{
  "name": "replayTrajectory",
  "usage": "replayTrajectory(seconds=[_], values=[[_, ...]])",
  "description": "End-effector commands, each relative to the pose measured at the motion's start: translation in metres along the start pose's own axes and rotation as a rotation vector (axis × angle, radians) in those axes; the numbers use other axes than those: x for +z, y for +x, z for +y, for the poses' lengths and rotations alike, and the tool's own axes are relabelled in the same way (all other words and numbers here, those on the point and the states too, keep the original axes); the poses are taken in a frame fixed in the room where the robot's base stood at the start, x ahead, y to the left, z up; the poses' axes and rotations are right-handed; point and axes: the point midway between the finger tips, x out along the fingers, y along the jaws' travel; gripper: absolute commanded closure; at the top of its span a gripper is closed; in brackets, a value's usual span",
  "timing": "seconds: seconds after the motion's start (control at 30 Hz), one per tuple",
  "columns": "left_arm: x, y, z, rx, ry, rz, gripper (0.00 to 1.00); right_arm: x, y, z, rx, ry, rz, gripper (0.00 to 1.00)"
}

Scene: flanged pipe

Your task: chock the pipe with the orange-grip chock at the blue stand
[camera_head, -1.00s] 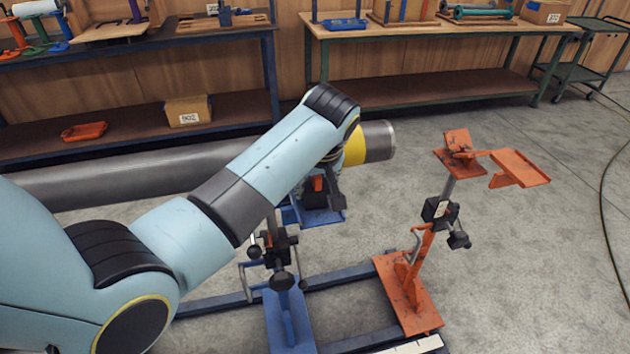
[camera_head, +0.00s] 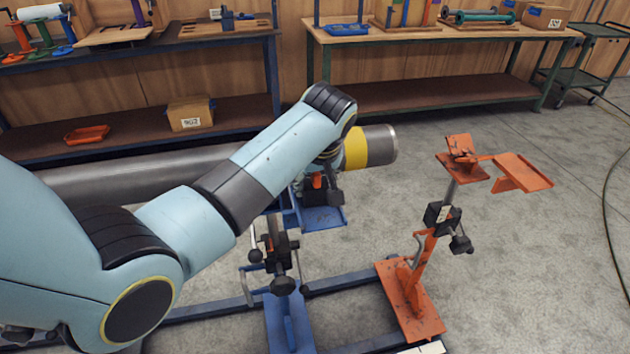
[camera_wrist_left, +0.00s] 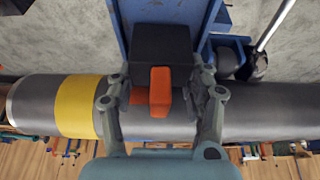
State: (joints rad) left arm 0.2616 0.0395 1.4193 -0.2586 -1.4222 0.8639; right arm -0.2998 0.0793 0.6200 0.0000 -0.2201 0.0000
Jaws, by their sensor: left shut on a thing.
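The grey pipe (camera_head: 120,178) with a yellow band (camera_head: 371,146) lies across the head view, partly hidden behind my left arm. It also crosses the left wrist view (camera_wrist_left: 265,112). The blue stand (camera_head: 288,315) is under the pipe, with a blue tray (camera_head: 326,219) on my near side of it. My left gripper (camera_wrist_left: 160,108) is shut on the orange grip (camera_wrist_left: 160,90) of a dark chock (camera_wrist_left: 161,48). The chock (camera_head: 322,197) is over the blue tray, beside the pipe; I cannot tell if it touches either. My right gripper is out of view.
An orange stand (camera_head: 410,300) with an orange side tray (camera_head: 523,172) stands to the right; its top carries no pipe. Dark rails run along the floor between the stands. Workbenches (camera_head: 440,35) line the wall. Open floor lies at the right.

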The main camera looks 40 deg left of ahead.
Motion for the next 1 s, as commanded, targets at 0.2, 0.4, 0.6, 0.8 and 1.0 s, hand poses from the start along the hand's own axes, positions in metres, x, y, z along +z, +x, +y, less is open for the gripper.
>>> replayTrajectory(seconds=[0.2, 0.4, 0.6, 0.8, 1.0], values=[[-0.0046, 0.0017, 0.0001, 0.000, 0.000, 0.001, 0.89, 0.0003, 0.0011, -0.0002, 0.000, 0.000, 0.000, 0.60], [-0.0059, 0.0022, 0.0000, 0.000, 0.000, 0.001, 0.38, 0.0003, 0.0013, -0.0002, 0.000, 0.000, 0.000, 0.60], [-0.0057, 0.0023, -0.0001, 0.000, 0.000, 0.000, 0.23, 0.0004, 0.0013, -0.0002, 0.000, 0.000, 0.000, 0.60], [-0.0051, 0.0027, -0.0003, 0.000, 0.000, -0.001, 0.23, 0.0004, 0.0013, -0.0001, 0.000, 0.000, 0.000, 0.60], [-0.0052, 0.0026, -0.0002, 0.000, 0.000, 0.000, 0.23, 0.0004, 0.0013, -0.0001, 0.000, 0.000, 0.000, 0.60]])
